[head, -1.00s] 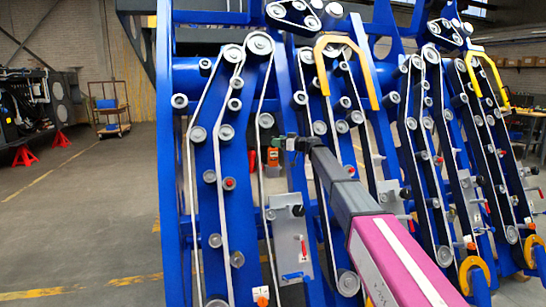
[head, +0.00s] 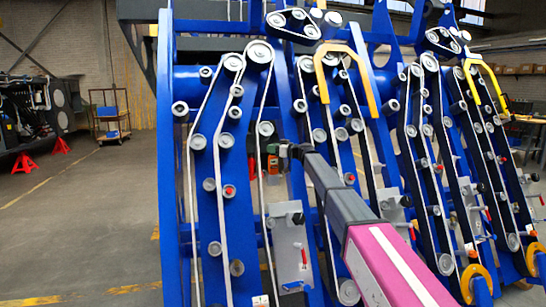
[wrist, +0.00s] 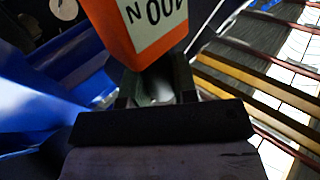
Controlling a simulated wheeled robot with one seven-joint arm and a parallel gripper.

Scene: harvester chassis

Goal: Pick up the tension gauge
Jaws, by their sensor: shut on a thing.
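The tension gauge (wrist: 148,30) is orange with a pale label reading "100 N", upside down in the wrist view. Its narrow lower end sits between the dark fingers of my gripper (wrist: 158,82), and its far part is cut off by the top edge. In the head view the gauge (head: 272,164) is a small orange patch by the left side of my gripper (head: 284,151), in front of the blue harvester frame. My gripper is shut on it. Whether the gauge still touches anything behind it cannot be told.
Blue harvester panels (head: 220,140) with rollers and pale belts stand close around my gripper. A yellow hooked bar (head: 355,75) is above right. A cart (head: 110,115) and red stands (head: 25,163) are far left. The left floor is clear.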

